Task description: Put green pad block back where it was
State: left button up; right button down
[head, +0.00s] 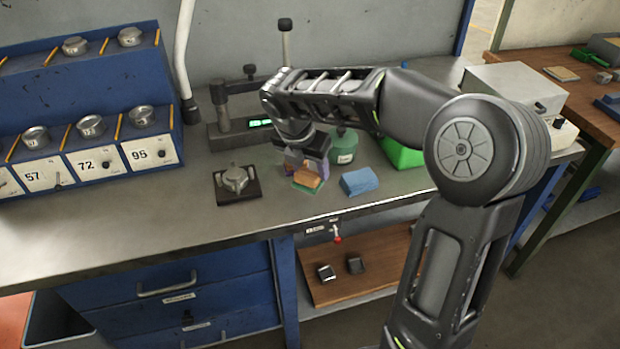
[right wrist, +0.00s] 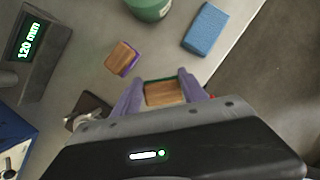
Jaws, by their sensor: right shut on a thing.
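The green pad block (head: 307,179) is a small wooden block with a green pad edge. In the right wrist view the block (right wrist: 164,94) sits between the two purple fingers of my right gripper (right wrist: 165,88). My right gripper (head: 305,172) is shut on it, pointing down low over the bench; I cannot tell whether the block touches the bench top. A second wooden block with a purple pad (right wrist: 122,58) lies beside it on the bench, mostly hidden behind the gripper in the head view. My left gripper is not in view.
A blue cloth-like block (head: 359,181) lies to the right, near the bench's front edge. A green bottle (head: 343,146) stands behind. A dark plate with a metal part (head: 236,182) lies left. A gauge stand with a display (head: 225,125) is behind left. The bench front-left is clear.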

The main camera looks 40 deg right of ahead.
aim_at(310, 179)
jog(key=shift+f, duration=1.85)
jog(key=shift+f, duration=0.1)
jog(key=c, duration=0.6)
grip_release()
jog(key=v, duration=1.2)
